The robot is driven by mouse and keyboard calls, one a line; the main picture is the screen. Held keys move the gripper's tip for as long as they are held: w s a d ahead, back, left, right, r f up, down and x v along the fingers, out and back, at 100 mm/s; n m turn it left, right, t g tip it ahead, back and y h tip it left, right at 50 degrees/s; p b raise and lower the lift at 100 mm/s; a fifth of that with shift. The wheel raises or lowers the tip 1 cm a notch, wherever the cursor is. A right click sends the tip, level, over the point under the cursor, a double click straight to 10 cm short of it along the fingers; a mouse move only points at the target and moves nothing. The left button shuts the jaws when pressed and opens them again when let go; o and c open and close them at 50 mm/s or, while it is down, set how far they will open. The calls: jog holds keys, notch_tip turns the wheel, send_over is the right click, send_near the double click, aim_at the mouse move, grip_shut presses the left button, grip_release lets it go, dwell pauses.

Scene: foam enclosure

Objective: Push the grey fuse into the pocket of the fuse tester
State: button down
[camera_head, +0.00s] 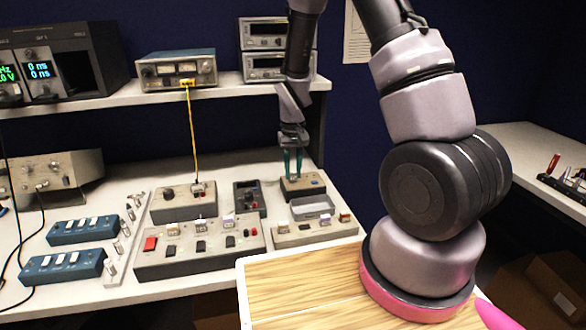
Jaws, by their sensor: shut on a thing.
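My gripper (292,173), with two teal fingers pointing down, is at the back right of the bench. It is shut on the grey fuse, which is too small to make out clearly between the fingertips. The pocket is hidden by the fingers. I cannot tell how deep the fuse sits or whether it touches the pocket.
A panel with a shallow grey tray (313,206) stands in front of the tester. A dark handheld meter (249,198) and a control box (184,203) are to its left. A large switch panel (200,247) lies in front. A shelf (190,93) with instruments runs behind.

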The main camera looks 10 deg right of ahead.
jog(key=shift+f, duration=0.5)
jog(key=c, duration=0.6)
grip_release()
jog(key=shift+r, duration=0.1)
notch_tip(320, 180, up, 11)
notch_tip(320, 180, up, 17)
jog(key=m+t+y, duration=0.2)
jog(key=t, duration=0.1)
send_over(293, 172)
jog(key=s+d, duration=0.4)
jog(key=s, duration=0.3)
jog(key=s+d+r+m+t, duration=0.2)
jog(key=s+r+t, duration=0.2)
jog(key=s+r, duration=0.4)
jog(key=s, duration=0.4)
jog(key=shift+r, duration=0.35)
